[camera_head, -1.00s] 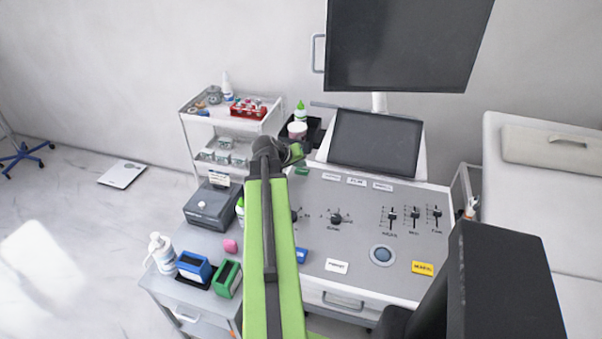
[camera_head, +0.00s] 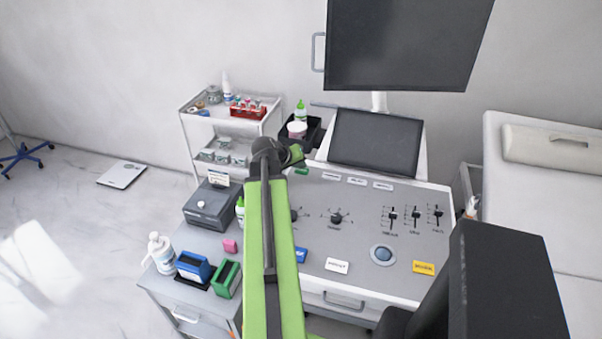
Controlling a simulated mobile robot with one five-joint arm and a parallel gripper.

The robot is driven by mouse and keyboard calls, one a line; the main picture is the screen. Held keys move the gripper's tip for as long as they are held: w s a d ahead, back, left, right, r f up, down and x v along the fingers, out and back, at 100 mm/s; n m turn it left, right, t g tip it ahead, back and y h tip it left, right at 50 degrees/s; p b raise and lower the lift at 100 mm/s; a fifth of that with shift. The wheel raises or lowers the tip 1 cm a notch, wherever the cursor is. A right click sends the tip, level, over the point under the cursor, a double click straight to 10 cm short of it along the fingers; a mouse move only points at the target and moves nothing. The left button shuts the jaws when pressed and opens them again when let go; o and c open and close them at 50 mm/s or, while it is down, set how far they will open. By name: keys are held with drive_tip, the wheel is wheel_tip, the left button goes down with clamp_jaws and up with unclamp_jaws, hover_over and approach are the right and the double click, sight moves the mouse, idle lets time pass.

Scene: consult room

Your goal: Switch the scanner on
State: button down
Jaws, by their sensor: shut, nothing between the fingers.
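The scanner is a console with a grey sloped panel (camera_head: 354,231), a dark screen (camera_head: 376,141) and a large black monitor (camera_head: 405,45) above. Its panel has dark rotary knobs (camera_head: 336,217), several sliders (camera_head: 414,214), a round blue-grey control (camera_head: 382,254) and blue, white and yellow labels. A small green piece (camera_head: 302,171) shows at the panel's upper left edge; I cannot tell whether it is a switch. My green arm hides the panel's left side.
A white cart (camera_head: 226,118) with a red rack (camera_head: 248,112) stands behind left. A side table holds a grey device (camera_head: 210,206), a pump bottle (camera_head: 161,253) and blue and green boxes. A black bin (camera_head: 310,134) sits behind the console. A couch (camera_head: 545,200) stands right.

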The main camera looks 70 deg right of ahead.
sight(300, 172)
drive_tip(key=shift+f+b, duration=0.45)
drive_tip(key=shift+b, duration=0.05)
idle(0.3)
drive_tip(key=shift+r, duration=0.1)
drive_tip(key=shift+r+p, duration=0.75)
drive_tip(key=shift+p, duration=0.15)
wheel_tip(300, 172, up, 5)
drive_tip(key=p, duration=0.5)
drive_tip(key=shift+r, duration=0.1)
drive_tip(key=shift+w, duration=0.1)
idle(0.4)
